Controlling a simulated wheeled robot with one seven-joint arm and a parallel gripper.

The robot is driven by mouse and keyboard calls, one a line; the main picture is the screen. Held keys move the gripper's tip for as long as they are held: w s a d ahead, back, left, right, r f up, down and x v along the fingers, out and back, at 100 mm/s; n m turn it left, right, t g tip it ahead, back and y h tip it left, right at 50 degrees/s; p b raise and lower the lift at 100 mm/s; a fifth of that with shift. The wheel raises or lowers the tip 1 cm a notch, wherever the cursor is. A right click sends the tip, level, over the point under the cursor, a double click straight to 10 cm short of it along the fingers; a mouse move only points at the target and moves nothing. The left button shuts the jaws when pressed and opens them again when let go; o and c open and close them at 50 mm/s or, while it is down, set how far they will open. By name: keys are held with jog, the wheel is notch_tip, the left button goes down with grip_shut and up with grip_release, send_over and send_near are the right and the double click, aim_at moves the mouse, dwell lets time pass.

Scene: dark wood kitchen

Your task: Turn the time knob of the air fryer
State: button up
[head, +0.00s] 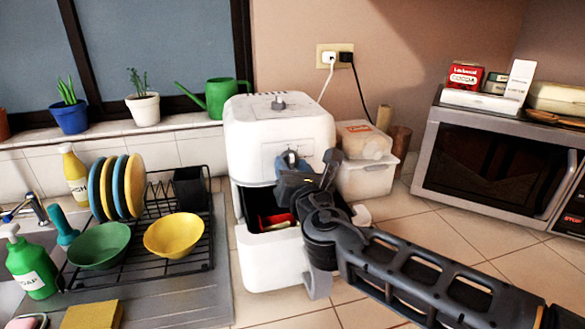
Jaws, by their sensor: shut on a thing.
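The white air fryer (245,140) stands on the tiled counter at the centre of the head view. A grey knob (279,104) shows on its top. My gripper (291,160) is at the upper front face of the fryer, against the front panel. It is shut on what appears to be the time knob there, which its fingers mostly hide. I cannot read the knob's setting. The fryer's drawer (262,268) is pulled open below my gripper, with something red and yellow inside.
A dish rack (160,250) with plates and bowls stands close on the left. A lidded white container (366,180) is just right of the fryer, and a microwave (490,165) stands farther right. A green watering can (218,95) is behind.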

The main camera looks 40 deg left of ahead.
jog(key=shift+m, duration=0.5)
jog(key=m, duration=0.2)
jog(key=shift+m+b, duration=0.4)
jog(key=m, duration=1)
jog(key=shift+s+r+b, duration=0.1)
jog(key=shift+b, duration=0.2)
jog(key=shift+r+m, duration=0.1)
jog(key=shift+m, duration=2.1)
jog(key=o, duration=1.1)
jog(key=shift+c, duration=0.2)
